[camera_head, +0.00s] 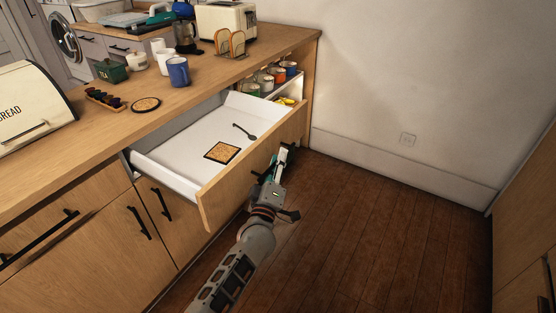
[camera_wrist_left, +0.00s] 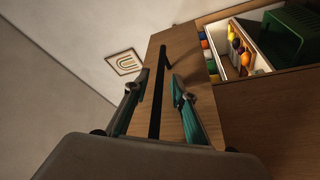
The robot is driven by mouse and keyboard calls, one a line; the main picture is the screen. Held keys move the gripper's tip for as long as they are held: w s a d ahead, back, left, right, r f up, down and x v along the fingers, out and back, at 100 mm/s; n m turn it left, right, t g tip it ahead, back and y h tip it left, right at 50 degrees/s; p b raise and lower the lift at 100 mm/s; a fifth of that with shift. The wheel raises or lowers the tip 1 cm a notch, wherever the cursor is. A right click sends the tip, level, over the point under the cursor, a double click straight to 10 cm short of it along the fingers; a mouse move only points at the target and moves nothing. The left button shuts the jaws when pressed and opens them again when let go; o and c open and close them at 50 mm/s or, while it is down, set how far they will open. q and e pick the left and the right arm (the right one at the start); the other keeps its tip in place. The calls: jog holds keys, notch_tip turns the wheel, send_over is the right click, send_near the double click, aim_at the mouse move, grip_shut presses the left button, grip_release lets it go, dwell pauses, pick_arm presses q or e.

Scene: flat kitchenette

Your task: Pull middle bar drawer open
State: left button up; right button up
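The drawer (camera_head: 180,155) stands well open in the head view, with a white inside and a wooden front (camera_head: 222,199). A dark spoon (camera_head: 244,131) and a square patterned coaster (camera_head: 222,152) lie in it. My left gripper (camera_head: 277,162) is at the outer face of the front, towards its right end. In the left wrist view, a black bar handle (camera_wrist_left: 157,105) runs between the two teal fingers of my left gripper (camera_wrist_left: 160,79). The fingers stand apart, with gaps on both sides of the bar. My right gripper is not in view.
The counter (camera_head: 205,75) above holds a bread box (camera_head: 30,105), a blue mug (camera_head: 178,71) and a toaster (camera_head: 226,22). Lower cabinet doors (camera_head: 110,240) are at the left. Shelves with several colored items are beyond the drawer. The wooden floor (camera_head: 370,225) is clear at the right.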

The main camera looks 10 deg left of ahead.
pick_arm(q)
jog(key=shift+s, duration=0.1)
jog(key=v, duration=1.2)
dwell(0.4)
jog(key=s+a+f+m+g+p, duration=0.2)
jog(key=s+f+m, duration=0.3)
jog(key=s, duration=0.4)
jog(key=s+a+f+m+g+h+p, duration=0.1)
jog(key=s+f+m+g, duration=0.3)
jog(key=s, duration=0.6)
jog(key=s+a+f+m+g+h+p, duration=0.1)
jog(key=s+a+f+m+g+p, duration=0.2)
jog(key=s, duration=0.6)
notch_tip(320, 180, down, 3)
jog(key=m, duration=0.3)
jog(key=shift+s+m+g+p, duration=0.35)
jog(key=shift+m+g, duration=0.05)
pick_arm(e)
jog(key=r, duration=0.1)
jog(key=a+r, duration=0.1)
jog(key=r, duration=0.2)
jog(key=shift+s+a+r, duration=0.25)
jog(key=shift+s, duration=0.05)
pick_arm(q)
jog(key=shift+r, duration=0.1)
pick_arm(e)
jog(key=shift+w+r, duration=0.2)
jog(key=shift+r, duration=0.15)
